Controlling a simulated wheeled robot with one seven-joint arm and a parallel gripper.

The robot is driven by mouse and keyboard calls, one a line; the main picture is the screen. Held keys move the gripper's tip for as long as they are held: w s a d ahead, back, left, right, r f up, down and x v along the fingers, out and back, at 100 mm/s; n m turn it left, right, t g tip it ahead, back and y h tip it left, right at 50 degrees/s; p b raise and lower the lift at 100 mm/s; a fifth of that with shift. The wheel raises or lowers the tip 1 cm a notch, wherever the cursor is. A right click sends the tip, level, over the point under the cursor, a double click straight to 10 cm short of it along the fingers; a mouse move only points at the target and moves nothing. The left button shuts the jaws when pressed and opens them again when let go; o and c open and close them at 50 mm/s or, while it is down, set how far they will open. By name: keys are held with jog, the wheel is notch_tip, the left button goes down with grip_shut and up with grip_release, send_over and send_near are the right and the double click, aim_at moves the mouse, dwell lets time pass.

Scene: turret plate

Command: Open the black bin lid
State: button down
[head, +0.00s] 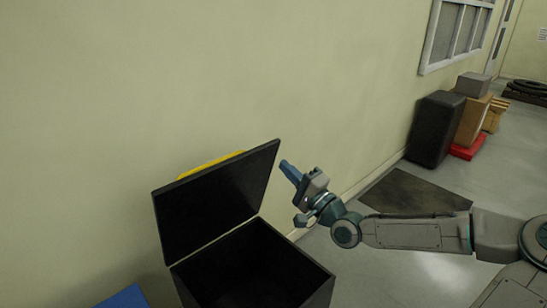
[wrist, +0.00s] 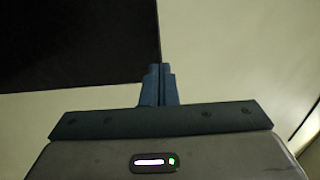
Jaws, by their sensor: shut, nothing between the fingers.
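The black bin (head: 255,268) stands by the wall at the lower middle of the head view. Its black lid (head: 215,200) is raised and tilted back, and the dark inside of the bin shows. My gripper (head: 290,171) is shut and empty, with its blue fingers just right of the lid's upper right corner. In the wrist view the lid (wrist: 75,45) fills the upper left, and the fingertips of my gripper (wrist: 160,70) are at its right edge. I cannot tell whether they touch it.
Something yellow (head: 210,163) shows behind the lid's top edge. A blue object (head: 125,298) is at the lower left. A dark flat mat (head: 415,192) lies on the floor behind my arm. A black case (head: 434,130) and boxes (head: 472,118) stand along the wall at right.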

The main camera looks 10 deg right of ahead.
aim_at(266, 147)
jog(key=x, duration=0.6)
jog(key=shift+w, duration=0.1)
